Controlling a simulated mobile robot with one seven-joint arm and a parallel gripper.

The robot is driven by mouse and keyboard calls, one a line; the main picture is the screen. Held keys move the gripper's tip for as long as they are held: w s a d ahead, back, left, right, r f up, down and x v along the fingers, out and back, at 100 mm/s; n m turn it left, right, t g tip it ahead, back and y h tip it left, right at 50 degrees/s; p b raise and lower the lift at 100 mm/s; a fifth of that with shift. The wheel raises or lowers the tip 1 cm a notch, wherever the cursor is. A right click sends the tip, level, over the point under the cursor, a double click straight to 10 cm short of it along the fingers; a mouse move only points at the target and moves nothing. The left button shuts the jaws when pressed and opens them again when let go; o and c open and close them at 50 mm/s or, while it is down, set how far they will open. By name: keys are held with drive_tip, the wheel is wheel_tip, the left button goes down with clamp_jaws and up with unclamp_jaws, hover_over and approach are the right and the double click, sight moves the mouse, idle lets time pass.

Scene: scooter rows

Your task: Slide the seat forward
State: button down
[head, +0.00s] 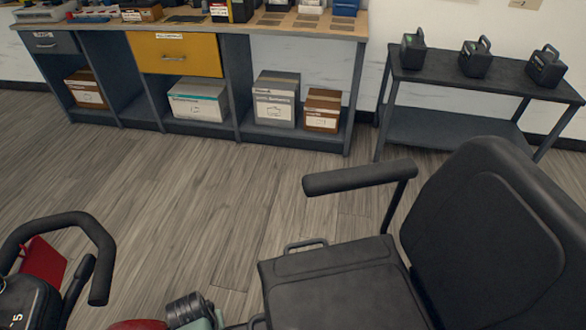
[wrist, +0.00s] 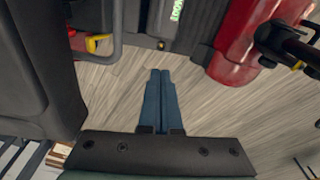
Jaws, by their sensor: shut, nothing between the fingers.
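The black scooter seat (head: 335,285) is at the lower right of the head view, with its backrest (head: 490,230) upright behind it. A grey loop handle (head: 305,243) stands at the seat's far edge. In the wrist view a dark padded part, which looks like the seat (wrist: 35,75), fills the left side. A lever with a yellow tip (wrist: 97,42) sits beside it at the upper left. My gripper (wrist: 160,72) is shut and empty, its blue fingers over bare floor, apart from the lever. I cannot make out its fingertips in the head view.
An armrest (head: 360,178) juts over the seat's far side. The handlebar (head: 75,225) is at the lower left. Red bodywork (wrist: 240,45) is at the wrist view's upper right. A workbench (head: 250,28) and a side table (head: 475,80) stand behind open floor.

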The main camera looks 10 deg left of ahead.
wheel_tip(320, 180, up, 8)
drive_tip(key=p, duration=0.7)
drive_tip(key=w+r+m+t+y+p, duration=0.1)
drive_tip(key=w+r+t, duration=0.2)
drive_tip(key=w+r, duration=0.6)
drive_tip(key=w+r+t+y+p, duration=0.1)
drive_tip(key=w+r+t+p, duration=0.3)
drive_tip(key=r, duration=0.8)
drive_tip(key=w+r+m+t+y+b, duration=0.1)
drive_tip(key=w+r+t+y, duration=0.1)
drive_tip(key=w+r, duration=0.7)
drive_tip(key=d+r+m+t+p, duration=0.1)
drive_tip(key=d+r+t, duration=0.25)
drive_tip(key=r, duration=0.95)
drive_tip(key=d+r+t+p, duration=0.1)
drive_tip(key=d+r+t, duration=0.3)
drive_tip(key=r, duration=1)
drive_tip(key=s+d+r+m+t+h+p, duration=0.1)
drive_tip(key=s+d+r+t, duration=0.2)
drive_tip(key=r, duration=0.7)
drive_tip(key=s+d+r+t+h+p, duration=0.1)
drive_tip(key=s+d+r+t+h, duration=0.1)
drive_tip(key=s+d+r, duration=0.5)
drive_tip(key=s+d+r+m+t+h+p, duration=0.1)
drive_tip(key=s+d+r+t, duration=0.3)
drive_tip(key=s+r, duration=0.4)
wheel_tip(320, 180, up, 6)
drive_tip(key=shift+d+r+m+t+h, duration=0.25)
drive_tip(key=shift+d+m+t+h, duration=0.1)
drive_tip(key=shift+d, duration=0.1)
